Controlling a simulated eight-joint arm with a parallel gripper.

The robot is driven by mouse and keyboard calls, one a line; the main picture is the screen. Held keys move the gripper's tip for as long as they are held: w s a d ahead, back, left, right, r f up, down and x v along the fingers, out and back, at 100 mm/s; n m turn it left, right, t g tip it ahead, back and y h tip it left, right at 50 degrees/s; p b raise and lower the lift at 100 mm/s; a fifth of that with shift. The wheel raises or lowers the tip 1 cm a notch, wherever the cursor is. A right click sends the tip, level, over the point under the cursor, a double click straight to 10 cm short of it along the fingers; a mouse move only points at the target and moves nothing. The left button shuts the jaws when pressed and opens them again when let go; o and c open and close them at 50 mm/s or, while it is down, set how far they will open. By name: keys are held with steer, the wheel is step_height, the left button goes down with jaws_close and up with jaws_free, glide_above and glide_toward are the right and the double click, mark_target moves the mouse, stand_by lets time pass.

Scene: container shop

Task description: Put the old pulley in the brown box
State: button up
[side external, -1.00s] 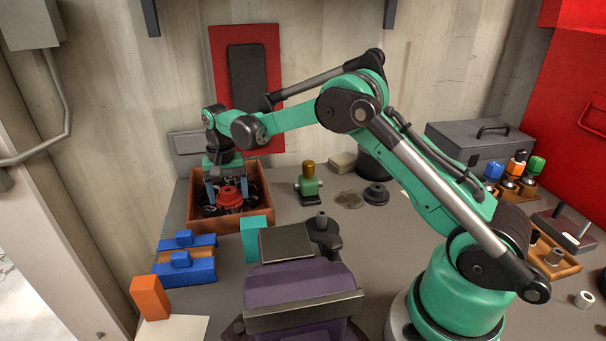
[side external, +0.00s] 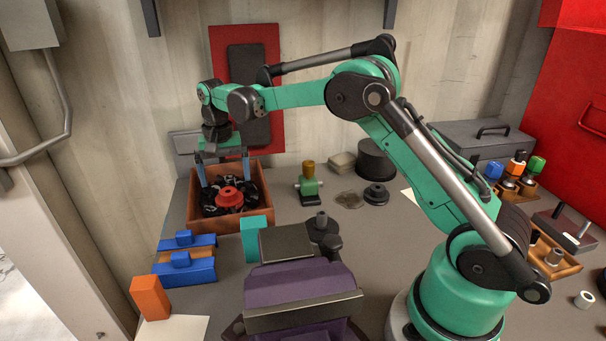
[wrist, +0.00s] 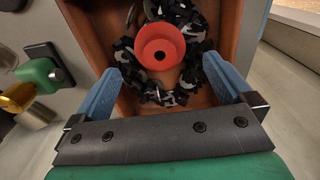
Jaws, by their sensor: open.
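A red stepped pulley (side external: 229,196) lies in the brown box (side external: 259,218) at the left back of the bench. It rests on black scrap pieces, and it shows from above in the wrist view (wrist: 172,38) with a dark centre hole. My gripper (side external: 224,178) is above the box, apart from the pulley. Its two blue fingers are spread wide and hold nothing; they also show in the wrist view (wrist: 160,68) on either side, nearer the camera than the pulley.
Dark stepped round parts stand on the bench, one near the back (side external: 376,194) and one by the purple machine (side external: 300,283). A green fixture (side external: 309,187) is right of the box. Blue blocks (side external: 186,268) and a teal block (side external: 252,240) lie in front.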

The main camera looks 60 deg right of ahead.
step_height(320, 180, up, 8)
steer(key=s+a+r+n+t, duration=0.3)
steer(key=s+r+n, duration=0.1)
steer(key=s, duration=0.4)
steer(key=s+a+f+n+t, duration=0.2)
steer(key=s+f+n+t, duration=0.2)
steer(key=s, duration=0.7)
steer(key=shift+a+f, duration=0.3)
steer(key=shift+f, duration=0.4)
